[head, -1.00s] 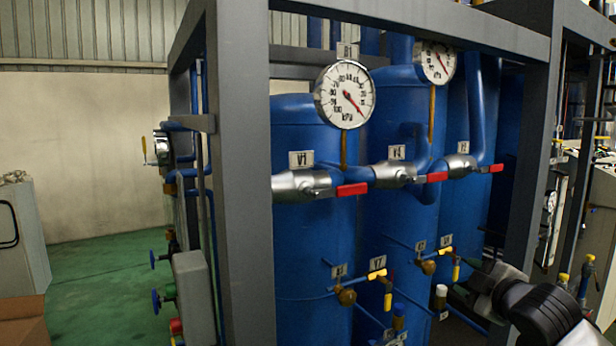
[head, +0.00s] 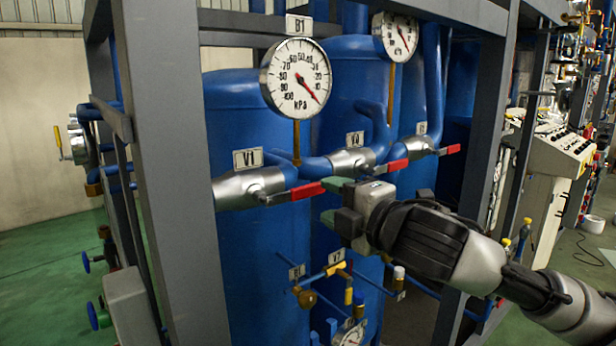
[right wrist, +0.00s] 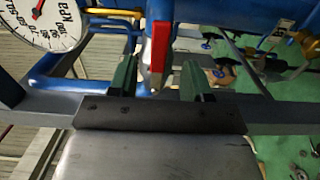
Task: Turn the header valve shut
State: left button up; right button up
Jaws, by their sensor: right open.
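The header pipe carries several silver valves with red lever handles. The valve labelled V1 (head: 248,188) is nearest, and its red lever (head: 306,191) points right, roughly along the pipe. My right gripper (head: 333,201) is open at the free end of this lever. In the right wrist view the red lever (right wrist: 160,45) shows between the open green fingers (right wrist: 160,80), with gaps on both sides. I cannot tell how far the lever reaches in between them. A second valve (head: 352,161) and a third (head: 416,146) have red levers too. My left gripper is not in view.
A round pressure gauge (head: 297,78) stands above the pipe, and another gauge (head: 395,37) is behind it. A grey frame post (head: 172,170) rises left of V1. Small brass valves (head: 307,298) sit below. Blue tanks (head: 240,105) stand behind the pipe.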

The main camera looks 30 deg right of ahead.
aim_at(311, 192)
jog(key=w+p, duration=0.2)
jog(key=w, duration=0.1)
jog(key=w+p, duration=0.1)
jog(key=w, duration=0.1)
jog(key=shift+a+r, duration=0.2)
jog(key=shift+a, duration=0.05)
jog(key=shift+w+f+p, duration=0.15)
jog(key=shift+w+p, duration=0.15)
jog(key=shift+w, duration=0.3)
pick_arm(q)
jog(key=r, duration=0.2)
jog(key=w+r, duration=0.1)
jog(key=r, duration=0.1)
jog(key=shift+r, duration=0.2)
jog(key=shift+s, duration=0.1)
pick_arm(e)
grip_shut()
